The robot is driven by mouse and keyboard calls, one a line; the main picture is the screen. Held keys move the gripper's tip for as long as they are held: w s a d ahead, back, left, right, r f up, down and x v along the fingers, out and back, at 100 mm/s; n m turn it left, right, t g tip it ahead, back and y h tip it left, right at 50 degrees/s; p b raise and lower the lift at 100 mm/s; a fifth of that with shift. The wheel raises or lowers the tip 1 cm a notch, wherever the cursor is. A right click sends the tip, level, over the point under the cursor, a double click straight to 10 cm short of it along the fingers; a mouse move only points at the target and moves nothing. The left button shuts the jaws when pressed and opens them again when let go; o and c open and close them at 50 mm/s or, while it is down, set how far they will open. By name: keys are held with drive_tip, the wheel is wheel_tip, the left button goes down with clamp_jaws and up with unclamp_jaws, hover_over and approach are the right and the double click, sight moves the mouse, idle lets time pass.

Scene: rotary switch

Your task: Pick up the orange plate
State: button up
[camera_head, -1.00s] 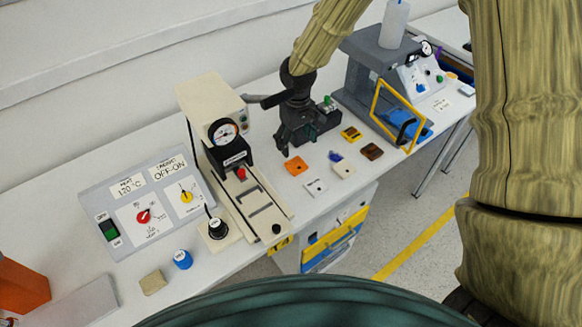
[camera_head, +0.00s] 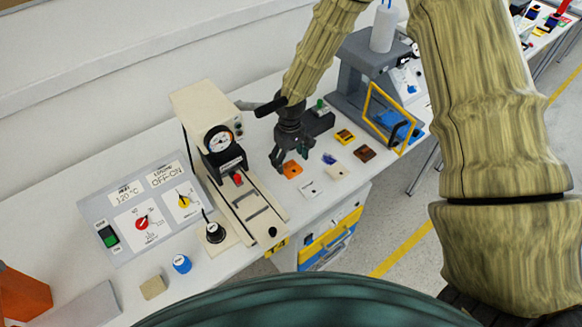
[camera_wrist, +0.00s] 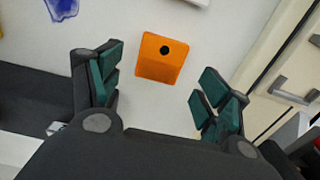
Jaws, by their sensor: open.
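The orange plate (camera_head: 292,169) lies flat on the white bench top, a small piece with a dark round spot. In the wrist view the orange plate (camera_wrist: 161,58) is a near-square with a black hole, lying ahead of and between the two fingers. My gripper (camera_head: 290,160) is open and points down just above and behind the plate. The wrist view shows my gripper (camera_wrist: 160,92) with its green-padded fingers spread wide and nothing between the pads. The fingers appear apart from the plate.
A cream machine with a gauge (camera_head: 219,139) stands to the left, a grey press (camera_head: 352,85) to the right.

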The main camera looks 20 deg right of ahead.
sight(290, 167)
drive_tip(key=shift+w+f+p, duration=0.15)
drive_tip(key=shift+f+p, duration=0.35)
drive_tip(key=shift+f, duration=1.05)
drive_tip(key=shift+c, duration=0.2)
drive_tip(key=c, duration=1.1)
